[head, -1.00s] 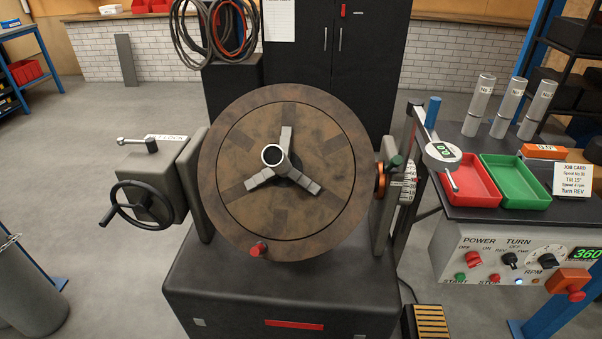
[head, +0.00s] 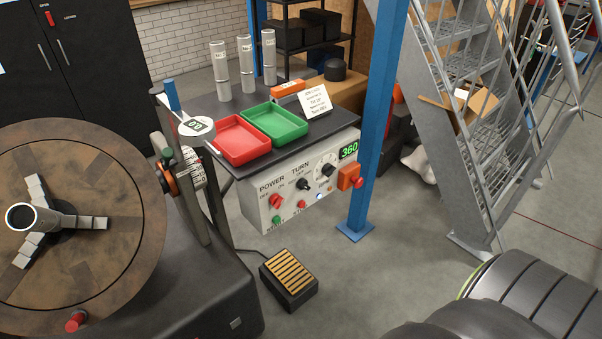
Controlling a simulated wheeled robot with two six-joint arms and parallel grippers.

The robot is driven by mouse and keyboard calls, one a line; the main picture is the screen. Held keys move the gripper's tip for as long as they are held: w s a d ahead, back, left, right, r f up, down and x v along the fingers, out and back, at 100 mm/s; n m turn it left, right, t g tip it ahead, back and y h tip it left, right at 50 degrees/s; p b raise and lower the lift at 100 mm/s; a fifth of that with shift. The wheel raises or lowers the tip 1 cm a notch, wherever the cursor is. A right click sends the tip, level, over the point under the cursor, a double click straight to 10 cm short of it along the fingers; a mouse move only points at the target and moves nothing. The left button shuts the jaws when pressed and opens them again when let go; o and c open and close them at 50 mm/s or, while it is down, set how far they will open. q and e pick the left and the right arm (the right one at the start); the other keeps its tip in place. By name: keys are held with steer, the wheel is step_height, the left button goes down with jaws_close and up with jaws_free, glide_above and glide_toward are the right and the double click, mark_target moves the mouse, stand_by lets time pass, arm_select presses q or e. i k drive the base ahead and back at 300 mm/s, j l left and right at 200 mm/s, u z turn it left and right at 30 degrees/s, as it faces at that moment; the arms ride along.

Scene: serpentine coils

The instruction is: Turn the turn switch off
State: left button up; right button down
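The turn switch (head: 303,184) is a small black knob under the word TURN on the grey control panel (head: 262,206). Its exact setting is too small to tell. A red POWER knob (head: 277,201) is left of it, and a black RPM dial (head: 327,170) is right of it. A green display (head: 349,150) reads 360. Dark rounded parts at the lower right look like my own arm. Neither gripper shows in the head view.
A large round turntable (head: 110,200) with a three-jaw chuck fills the left. Red (head: 238,141) and green (head: 275,123) trays sit on the bench above the panel. A blue post (head: 376,130) stands right of the panel. A foot pedal (head: 289,278) lies on the floor below.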

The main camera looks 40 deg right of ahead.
mark_target(302, 183)
steer(key=l+u, duration=0.25)
steer(key=l, duration=1.15)
